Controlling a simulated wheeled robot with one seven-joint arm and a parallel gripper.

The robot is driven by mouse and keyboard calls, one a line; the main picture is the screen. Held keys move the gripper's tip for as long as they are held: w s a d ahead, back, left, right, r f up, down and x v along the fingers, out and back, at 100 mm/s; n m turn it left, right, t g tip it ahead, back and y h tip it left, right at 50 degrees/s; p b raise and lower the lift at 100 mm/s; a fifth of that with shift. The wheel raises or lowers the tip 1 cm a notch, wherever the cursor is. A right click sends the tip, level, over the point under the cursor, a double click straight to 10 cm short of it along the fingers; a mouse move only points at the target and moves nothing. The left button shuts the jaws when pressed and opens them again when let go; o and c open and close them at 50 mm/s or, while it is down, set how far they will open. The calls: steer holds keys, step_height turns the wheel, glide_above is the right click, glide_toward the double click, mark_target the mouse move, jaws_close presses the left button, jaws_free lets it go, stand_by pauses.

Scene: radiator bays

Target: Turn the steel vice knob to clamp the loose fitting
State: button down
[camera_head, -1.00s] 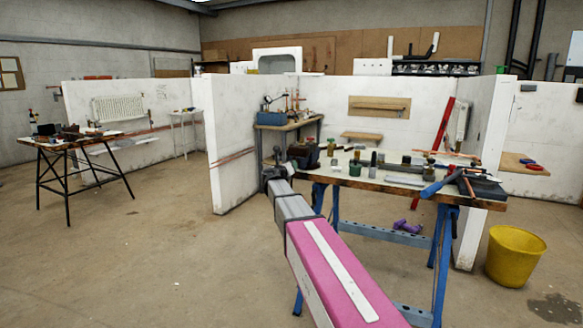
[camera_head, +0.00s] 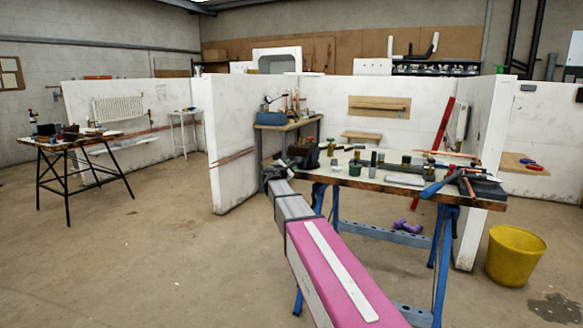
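A dark vice (camera_head: 303,153) sits at the left end of the near workbench (camera_head: 385,183). Its steel knob is too small to make out, and the near end of my arm's tip partly covers that area. I cannot pick out the loose fitting among the small items there. My gripper (camera_head: 272,176) is at the far end of my arm, just left of the vice and close to the bench's left edge. Whether it touches the vice or knob cannot be told. Its fingers are too small and dark to show whether they are open or shut.
The bench holds several small pots and fittings, a grey piece (camera_head: 404,180) and a blue-handled tool (camera_head: 438,185). Blue trestle legs (camera_head: 443,250) stand below. A yellow bucket (camera_head: 515,256) is at right. White partitions (camera_head: 233,135) stand behind.

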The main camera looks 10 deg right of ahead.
steer(key=m, duration=0.6)
steer(key=shift+s+m, duration=0.2)
steer(key=shift+m, duration=0.1)
steer(key=m, duration=0.5)
steer(key=shift+f+m, duration=0.1)
steer(key=shift+m, duration=0.2)
steer(key=c, duration=1)
jaws_free()
steer(key=shift+a, duration=0.1)
steer(key=shift+o, duration=0.2)
